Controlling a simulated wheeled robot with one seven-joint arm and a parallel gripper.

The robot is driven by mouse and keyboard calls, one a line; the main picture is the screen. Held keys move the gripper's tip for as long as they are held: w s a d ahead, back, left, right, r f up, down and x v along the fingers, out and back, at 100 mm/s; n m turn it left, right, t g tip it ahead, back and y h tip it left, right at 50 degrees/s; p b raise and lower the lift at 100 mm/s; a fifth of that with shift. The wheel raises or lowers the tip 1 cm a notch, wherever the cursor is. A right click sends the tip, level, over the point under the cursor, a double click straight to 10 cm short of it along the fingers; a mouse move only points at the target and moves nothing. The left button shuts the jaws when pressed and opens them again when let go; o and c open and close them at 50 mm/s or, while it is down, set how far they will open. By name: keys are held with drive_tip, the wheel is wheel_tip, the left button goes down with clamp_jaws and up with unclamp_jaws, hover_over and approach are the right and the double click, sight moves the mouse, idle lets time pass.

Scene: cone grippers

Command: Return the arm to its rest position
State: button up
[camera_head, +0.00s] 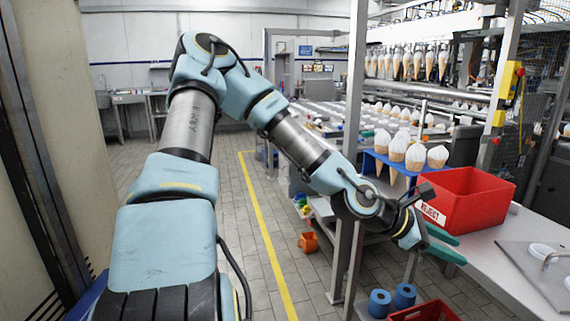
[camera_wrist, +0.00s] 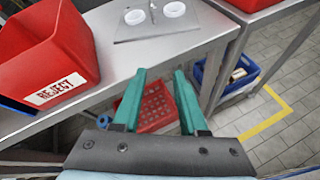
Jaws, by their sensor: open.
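My arm is blue and grey and reaches out from the lower left, bending down to the right in the head view. My gripper (camera_head: 452,247) has green fingers and is beside the steel table's edge, in front of the red reject bin. In the wrist view my gripper (camera_wrist: 160,98) shows two green fingers spread apart with nothing between them. The fingers point over the table's edge, with a red crate on the floor beyond them.
The red reject bin (camera_head: 466,200) stands on the steel table (camera_head: 488,262), close to my gripper. A blue rack (camera_head: 385,161) holds several cones behind it. A steel post (camera_head: 351,130) stands by my forearm. A red crate (camera_head: 425,311) is below. The floor at left centre is clear.

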drive_tip(key=w+a+f+m+t+y, duration=0.1)
drive_tip(key=w+a+f+m+y, duration=0.1)
drive_tip(key=a+f+m+y, duration=0.45)
drive_tip(key=w+a+f+m+y, duration=0.1)
drive_tip(key=w+a+f, duration=0.2)
drive_tip(key=a, duration=0.7)
drive_tip(key=a+r+m+y, duration=0.2)
drive_tip(key=a+r, duration=0.3)
drive_tip(key=a, duration=0.6)
drive_tip(key=a+r+m+t+y, duration=0.1)
drive_tip(key=a+r+m+y, duration=0.2)
drive_tip(key=a, duration=0.8)
drive_tip(key=shift+a+r+m, duration=0.4)
drive_tip(key=shift+r+m, duration=0.5)
drive_tip(key=shift+m, duration=0.35)
